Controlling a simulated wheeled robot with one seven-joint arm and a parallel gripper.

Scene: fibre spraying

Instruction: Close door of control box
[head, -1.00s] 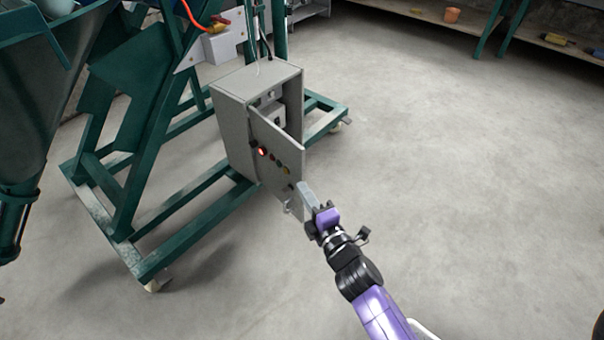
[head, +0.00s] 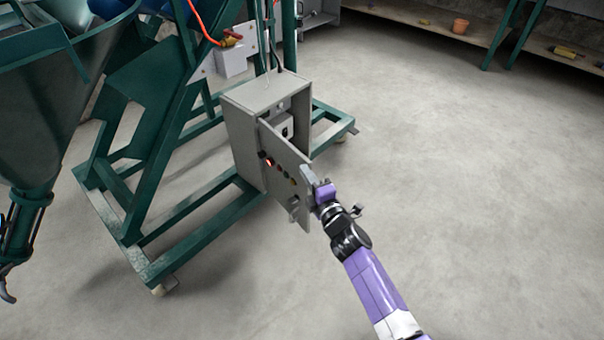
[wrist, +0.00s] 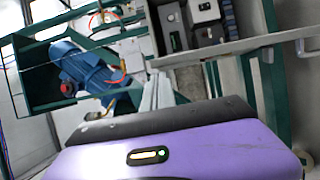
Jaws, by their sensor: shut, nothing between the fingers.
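The grey control box (head: 243,128) stands on the green frame in the head view. Its door (head: 284,172) is partly open, swung out toward me, with a lit red light and several buttons on its face. Part of the interior shows behind it. My gripper (head: 308,176) is shut and empty, by the upper part of the door's free edge; I cannot tell whether it touches. In the wrist view the shut fingers (wrist: 157,92) point toward the box interior (wrist: 190,25), and a thin grey panel that looks like the door (wrist: 235,46) runs edge-on to the right.
The green frame (head: 190,220) surrounds the box's base and extends left, with a green hopper (head: 50,140) above. A blue motor (wrist: 88,68) shows in the wrist view. Open concrete floor (head: 450,200) lies to the right. A shelf with small items (head: 530,42) runs along the back.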

